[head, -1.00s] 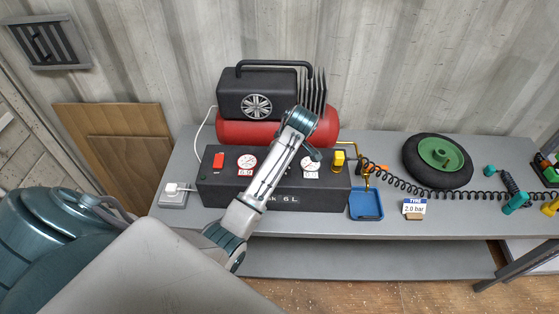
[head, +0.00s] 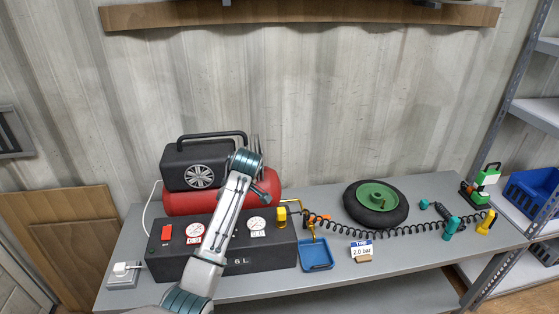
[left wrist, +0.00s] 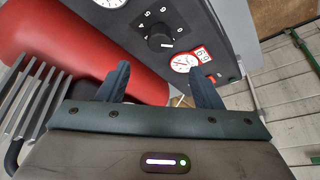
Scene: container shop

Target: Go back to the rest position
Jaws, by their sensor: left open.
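My left arm (head: 232,205) reaches up in front of the compressor's black control box (head: 270,250) in the head view. Its bent end is before the right part of the red tank (head: 180,202), and it hides part of the panel. In the left wrist view my left gripper (left wrist: 160,86) is open, its two dark fingers apart with nothing held between them. My right gripper is in neither view.
On the grey bench (head: 420,208) are a blue tray (head: 316,254), a pressure sign (head: 362,250), a green-hubbed wheel (head: 376,203) and a coiled black hose (head: 390,232). A shelf rack (head: 490,215) stands at the right. A wooden shelf (head: 300,14) is above.

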